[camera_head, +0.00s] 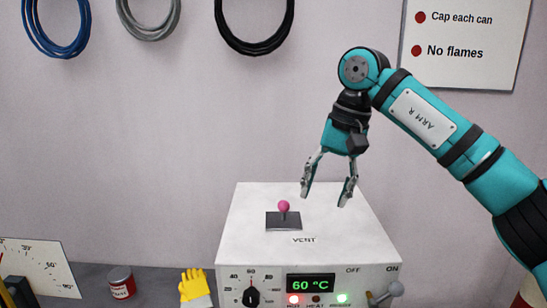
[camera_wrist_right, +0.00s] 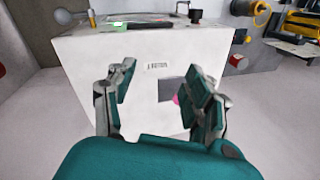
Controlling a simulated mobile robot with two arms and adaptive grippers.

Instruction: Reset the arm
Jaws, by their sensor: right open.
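My right gripper (camera_head: 327,193) is open and empty above the back right of a white box (camera_head: 345,222) marked VENT. It also shows in the right wrist view (camera_wrist_right: 160,95), fingers spread and pointing toward the box top. A pink-knobbed lever (camera_head: 284,207) stands on a dark plate (camera_head: 283,222) on the box top, left of the gripper and apart from it. In the right wrist view the pink knob is mostly hidden behind a finger. My right arm (camera_head: 430,113), labelled ARM R, comes in from the right, bent at the wrist. My left gripper is not in view.
The box front has a display (camera_head: 310,285) reading 60 °C, a black dial (camera_head: 251,297) and a grey switch lever (camera_head: 386,294) by ON. A red can (camera_head: 121,283) and a yellow glove (camera_head: 194,287) are left of it. Hose coils (camera_head: 253,28) hang on the wall.

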